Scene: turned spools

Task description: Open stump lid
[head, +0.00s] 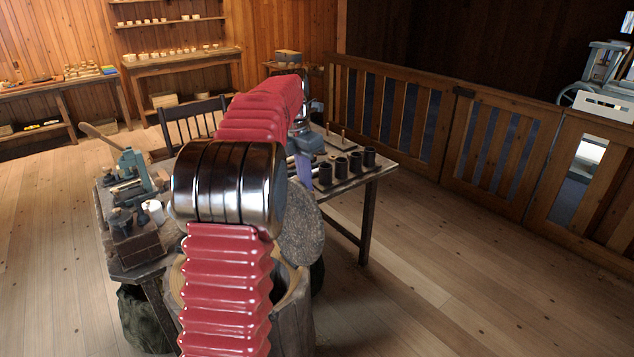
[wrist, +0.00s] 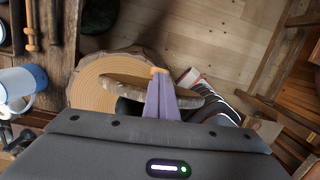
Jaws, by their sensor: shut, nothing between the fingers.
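The wooden stump (head: 297,322) stands at the near end of the workbench, partly hidden behind my arm. Its pale inner rim shows in the head view. The round, rough, grey-brown lid (head: 302,235) is tilted up steeply above the stump. In the wrist view the lid (wrist: 122,82) is seen nearly edge-on over the ringed pale wood of the stump (wrist: 88,88). My gripper (wrist: 159,76) has lavender fingers, shut and empty, at the lid's middle; whether they touch it is unclear. The lid's hinge is hidden.
The workbench (head: 345,182) holds several dark cups (head: 340,167) and tools. A white-and-blue mug (wrist: 22,85) is at left in the wrist view. A wooden fence (head: 500,140) stands to the right. The floor (head: 420,265) between them is clear.

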